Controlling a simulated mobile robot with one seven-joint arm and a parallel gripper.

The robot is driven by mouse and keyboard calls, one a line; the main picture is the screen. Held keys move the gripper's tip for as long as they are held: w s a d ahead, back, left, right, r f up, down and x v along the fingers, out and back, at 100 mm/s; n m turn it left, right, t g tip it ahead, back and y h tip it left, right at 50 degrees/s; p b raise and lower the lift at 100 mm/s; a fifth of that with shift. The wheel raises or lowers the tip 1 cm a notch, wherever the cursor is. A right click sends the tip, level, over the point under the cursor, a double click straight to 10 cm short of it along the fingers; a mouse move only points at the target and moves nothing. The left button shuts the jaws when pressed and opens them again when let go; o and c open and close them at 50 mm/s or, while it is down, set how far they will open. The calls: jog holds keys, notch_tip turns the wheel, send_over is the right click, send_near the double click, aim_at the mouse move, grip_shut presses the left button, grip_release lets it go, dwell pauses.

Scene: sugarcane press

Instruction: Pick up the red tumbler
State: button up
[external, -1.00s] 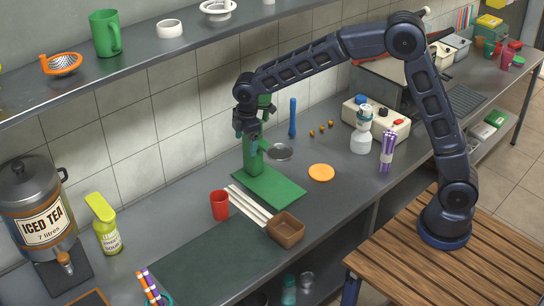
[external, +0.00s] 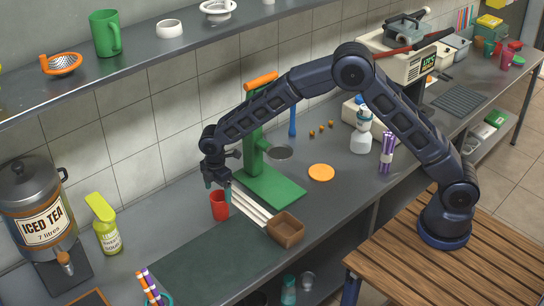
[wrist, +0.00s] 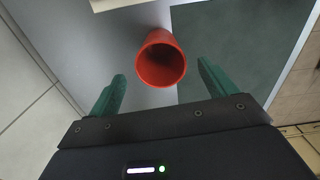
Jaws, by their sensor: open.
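The red tumbler (external: 220,206) stands upright on the grey counter in the external view, beside the white strips and the dark green mat. My gripper (external: 217,184) is just above it, pointing down, with its fingertips near the tumbler's rim. In the wrist view the tumbler (wrist: 162,58) shows its open mouth, ahead of and between the lines of the two green fingers. My gripper (wrist: 160,82) is open there, with nothing between its fingers. I cannot tell in the external view whether a fingertip touches the rim.
A brown square bowl (external: 286,229) and white strips (external: 251,207) lie right of the tumbler. A green press stand (external: 268,187) rises behind. A yellow-green bottle (external: 106,236) and an iced tea dispenser (external: 38,215) stand left. The dark green mat (external: 205,262) in front is clear.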

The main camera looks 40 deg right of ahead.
aim_at(220, 206)
jog(key=shift+d+f, duration=0.1)
jog(key=shift+f, duration=3.15)
jog(key=c, duration=1.1)
jog(key=shift+r, duration=0.15)
